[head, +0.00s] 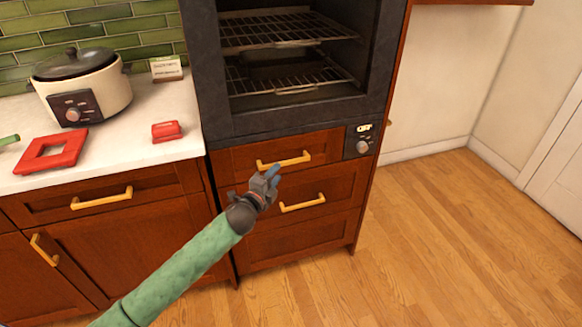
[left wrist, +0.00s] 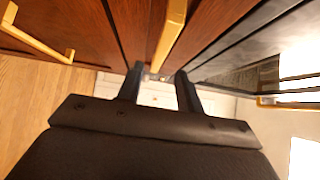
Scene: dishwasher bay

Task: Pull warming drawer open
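The warming drawer (head: 322,146) is the top wooden drawer just below the oven, and its front looks flush with the cabinet. Its gold bar handle (head: 296,160) runs across the front; the handle also shows in the left wrist view (left wrist: 172,32). My left gripper (head: 271,175) is just in front of the handle's left part and hides a bit of the drawer below it. In the left wrist view my left gripper (left wrist: 160,82) is open, its two dark fingers apart. The handle lines up with the gap between them; I cannot tell whether they touch it. My right gripper is out of view.
A lower drawer handle (head: 303,203) is close below the gripper. The open oven (head: 290,105) with wire racks is above. A control panel with a knob (head: 362,146) is right of the drawer. A counter (head: 140,152) with a slow cooker (head: 108,86) is at left. The wood floor (head: 460,230) is clear.

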